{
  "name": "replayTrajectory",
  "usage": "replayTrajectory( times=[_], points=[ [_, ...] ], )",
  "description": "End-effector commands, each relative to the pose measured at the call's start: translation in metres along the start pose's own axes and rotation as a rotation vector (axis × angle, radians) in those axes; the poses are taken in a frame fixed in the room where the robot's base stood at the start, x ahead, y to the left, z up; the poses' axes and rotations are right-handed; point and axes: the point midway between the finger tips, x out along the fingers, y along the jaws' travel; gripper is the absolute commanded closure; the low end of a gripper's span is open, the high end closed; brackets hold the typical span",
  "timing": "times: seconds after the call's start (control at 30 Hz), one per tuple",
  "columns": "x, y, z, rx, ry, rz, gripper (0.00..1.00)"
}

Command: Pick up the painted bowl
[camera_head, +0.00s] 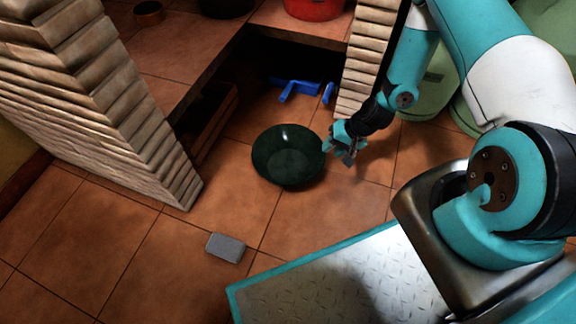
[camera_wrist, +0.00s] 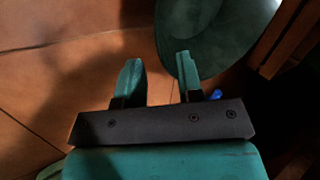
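The painted bowl (camera_head: 287,156) is dark green and glossy, standing upright on the tiled floor in front of the opening under the counter. In the wrist view the bowl (camera_wrist: 220,35) fills the upper right, partly cut off by the frame. My gripper (camera_head: 339,151) is at the bowl's right rim in the head view. In the wrist view my gripper (camera_wrist: 158,62) has its two fingers apart with nothing held between them. The right finger overlaps the bowl's near edge in that view, and the left finger is outside it. I cannot tell whether they touch.
A grey block (camera_head: 226,247) lies on the floor in front of the bowl. A blue object (camera_head: 300,88) lies behind it, under the counter. A brick pillar (camera_head: 110,110) stands to the left, and another brick pillar (camera_head: 366,55) stands behind my arm. Floor left of the grey block is clear.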

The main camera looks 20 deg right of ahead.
Motion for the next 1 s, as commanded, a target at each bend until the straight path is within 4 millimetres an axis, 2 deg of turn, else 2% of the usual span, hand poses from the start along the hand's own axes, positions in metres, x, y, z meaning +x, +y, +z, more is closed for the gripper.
replayTrajectory(
  times=[0.03, 0.37, 0.7, 0.97, 1.0],
  points=[
    [0.013, 0.002, 0.000, -0.001, -0.001, 0.000, 0.66],
    [0.031, 0.001, 0.000, 0.000, 0.000, 0.000, 0.66],
    [0.074, 0.001, 0.002, -0.001, -0.001, 0.000, 0.66],
    [0.074, -0.002, 0.002, 0.001, 0.000, 0.000, 0.66],
    [0.074, -0.002, 0.002, 0.001, 0.000, 0.000, 0.73]
  ],
)
